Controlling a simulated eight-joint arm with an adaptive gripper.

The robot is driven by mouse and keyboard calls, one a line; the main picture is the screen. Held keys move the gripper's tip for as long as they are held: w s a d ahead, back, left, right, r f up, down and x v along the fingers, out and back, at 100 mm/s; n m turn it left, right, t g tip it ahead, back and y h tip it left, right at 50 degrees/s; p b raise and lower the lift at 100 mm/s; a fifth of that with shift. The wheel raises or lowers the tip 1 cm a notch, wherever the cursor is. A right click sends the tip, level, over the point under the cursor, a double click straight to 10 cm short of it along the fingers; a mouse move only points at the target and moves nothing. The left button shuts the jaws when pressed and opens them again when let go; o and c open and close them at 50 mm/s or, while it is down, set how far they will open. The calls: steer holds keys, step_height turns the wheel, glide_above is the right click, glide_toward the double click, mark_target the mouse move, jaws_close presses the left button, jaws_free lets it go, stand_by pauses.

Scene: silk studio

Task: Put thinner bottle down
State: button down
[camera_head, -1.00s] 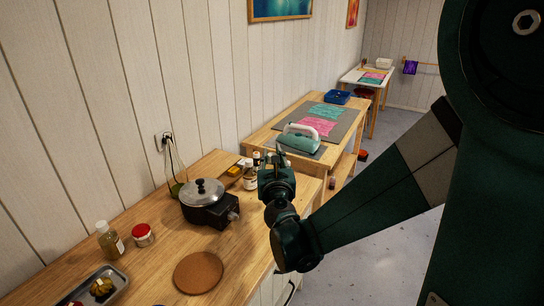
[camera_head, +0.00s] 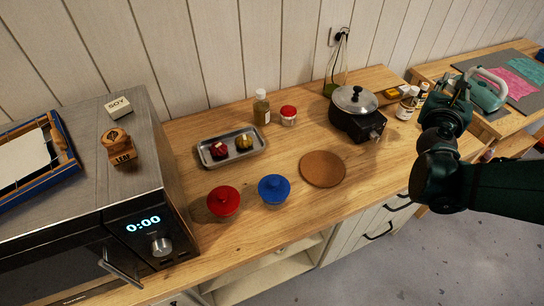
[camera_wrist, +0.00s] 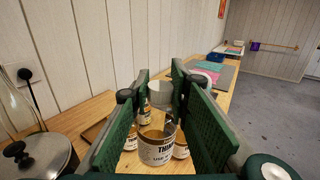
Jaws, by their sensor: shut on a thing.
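In the wrist view, the thinner bottle (camera_wrist: 157,150) is brown with a white cap and a pale label whose visible letters read "THIN". My gripper (camera_wrist: 160,88) has its two green fingers on either side of the cap and is shut on the bottle. In the head view my gripper (camera_head: 456,90) is at the right, over the far end of the wooden counter, and hides much of what it holds. I cannot tell whether the bottle's base touches the counter.
Other small bottles (camera_head: 406,106) stand close to my gripper. A teal press (camera_head: 487,92) stands on the bench to the right.

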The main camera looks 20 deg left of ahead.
step_height(320, 180, up, 2)
steer(key=shift+r, duration=0.15)
steer(key=s+a+n+g+y, duration=0.1)
steer(key=s+a+n+y, duration=0.3)
steer(key=a, duration=0.6)
steer(key=a+n+g+y, duration=0.1)
steer(key=a+n+y, duration=0.2)
steer(key=a+y, duration=0.55)
steer(key=s+a+n+g+y, duration=0.1)
steer(key=s+a+n+y, duration=0.15)
steer(key=a, duration=1.05)
steer(key=s+a+n+g+y, duration=0.4)
steer(key=s+a+n+g, duration=0.4)
steer(key=s, duration=0.5)
steer(key=s+a+n+g+y, duration=0.35)
steer(key=s+a+g, duration=0.35)
steer(key=s+a, duration=0.45)
steer(key=shift+h, duration=0.25)
steer(key=shift+s+d+f, duration=0.2)
steer(key=shift+s+f, duration=0.1)
steer(key=shift+f, duration=0.55)
steer(key=shift+s+d+f, duration=0.2)
steer(key=shift+s+f, duration=0.1)
steer(key=shift+f, duration=0.6)
steer(key=shift+s+d+f, duration=0.2)
steer(key=shift+s+f, duration=0.1)
steer(key=shift+f, duration=0.55)
steer(key=shift+f, duration=0.1)
